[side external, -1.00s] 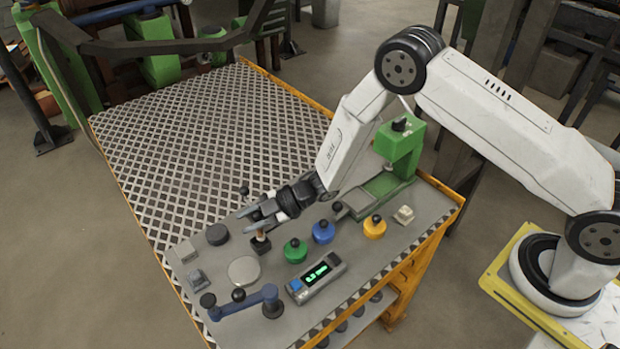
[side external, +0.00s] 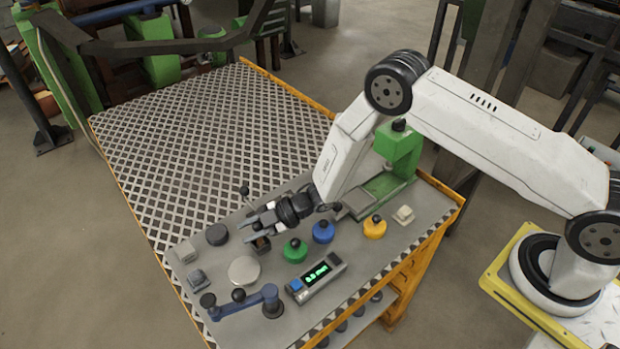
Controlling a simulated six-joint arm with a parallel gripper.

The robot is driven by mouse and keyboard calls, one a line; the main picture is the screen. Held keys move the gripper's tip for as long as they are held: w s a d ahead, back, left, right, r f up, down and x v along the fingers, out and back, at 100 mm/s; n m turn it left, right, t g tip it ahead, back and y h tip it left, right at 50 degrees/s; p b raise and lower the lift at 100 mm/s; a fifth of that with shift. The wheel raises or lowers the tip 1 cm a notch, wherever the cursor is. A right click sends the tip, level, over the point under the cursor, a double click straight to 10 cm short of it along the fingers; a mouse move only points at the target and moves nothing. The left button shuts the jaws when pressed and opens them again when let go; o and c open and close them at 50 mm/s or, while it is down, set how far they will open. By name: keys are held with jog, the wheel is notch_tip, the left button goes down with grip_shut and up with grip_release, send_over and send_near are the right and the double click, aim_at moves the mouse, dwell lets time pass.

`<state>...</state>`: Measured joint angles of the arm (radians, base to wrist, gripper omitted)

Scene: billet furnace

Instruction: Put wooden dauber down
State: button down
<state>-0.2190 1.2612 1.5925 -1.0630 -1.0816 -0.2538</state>
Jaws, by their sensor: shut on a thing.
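My gripper (side external: 250,223) is low over the bench top, left of the green press, with its dark fingers pointing left. It is shut on the wooden dauber (side external: 261,243), a small dark and brownish piece that shows just below the fingers. The fingers hide its upper part. The dauber's lower end is at or very close to the grey bench top (side external: 222,268); I cannot tell whether it touches.
Green (side external: 295,251), blue (side external: 323,232) and yellow (side external: 375,228) knobbed pieces stand right of the dauber. A display box (side external: 316,279), a pale disc (side external: 244,270) and a blue crank (side external: 240,302) lie in front. A black-knobbed lever (side external: 245,192) stands behind. The green press (side external: 400,150) is at right.

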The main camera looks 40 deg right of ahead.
jog(key=shift+c, duration=2)
grip_release()
jog(key=shift+r, duration=0.2)
jog(key=v, duration=0.7)
jog(key=shift+d, duration=0.25)
jog(key=shift+s, duration=0.1)
